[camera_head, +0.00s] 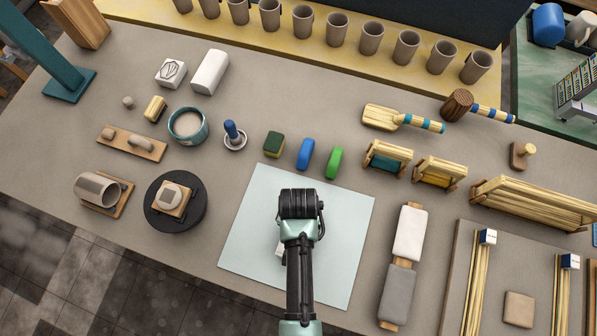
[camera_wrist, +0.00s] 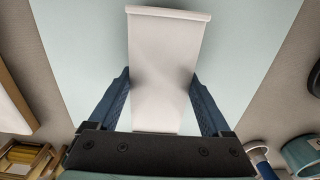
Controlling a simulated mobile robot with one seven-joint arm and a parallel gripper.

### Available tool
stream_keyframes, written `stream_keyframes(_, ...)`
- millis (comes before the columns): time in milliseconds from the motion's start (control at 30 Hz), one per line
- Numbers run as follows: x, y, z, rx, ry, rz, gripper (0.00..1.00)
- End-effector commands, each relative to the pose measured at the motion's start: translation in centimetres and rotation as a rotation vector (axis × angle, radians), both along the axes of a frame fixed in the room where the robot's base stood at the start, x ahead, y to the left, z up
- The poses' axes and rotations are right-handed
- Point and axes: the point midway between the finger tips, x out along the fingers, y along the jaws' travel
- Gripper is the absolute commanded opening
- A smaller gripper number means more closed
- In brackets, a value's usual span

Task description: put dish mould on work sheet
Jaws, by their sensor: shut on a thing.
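The dish mould (camera_wrist: 168,40) is a white, slab-like piece with a thin rim at its far end. In the wrist view it lies between the two blue fingers of my gripper (camera_wrist: 160,78), which is shut on it. In the head view my arm hides most of it, and only a small white part (camera_head: 279,249) shows. The work sheet (camera_head: 345,205) is a flat pale blue-green square on the table; it also shows in the wrist view (camera_wrist: 80,60). My gripper and the mould are over the sheet. I cannot tell whether the mould touches it.
A green block (camera_head: 334,162), a blue block (camera_head: 305,154) and a sponge (camera_head: 273,144) stand just behind the sheet. A black turntable (camera_head: 153,221) is to the left. A white-and-grey piece on a board (camera_head: 409,234) lies to the right. The sheet around the mould looks clear.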

Motion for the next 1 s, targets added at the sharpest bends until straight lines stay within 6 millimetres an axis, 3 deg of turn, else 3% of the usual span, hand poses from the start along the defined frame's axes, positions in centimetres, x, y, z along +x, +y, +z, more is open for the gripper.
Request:
stream_keyframes(433, 0.1, 0.0, -0.7, 0.000, -0.004, 0.000, 0.00)
stream_keyframes(467, 0.0, 0.0, -0.8, 0.000, -0.001, 0.000, 0.84)
stream_keyframes(533, 0.0, 0.0, -0.7, 0.000, -0.001, 0.000, 0.97)
stream_keyframes(800, 0.0, 0.0, -0.6, 0.000, -0.001, 0.000, 1.00)
stream_keyframes(1000, 0.1, 0.0, 1.1, 0.000, -0.004, 0.000, 1.00)
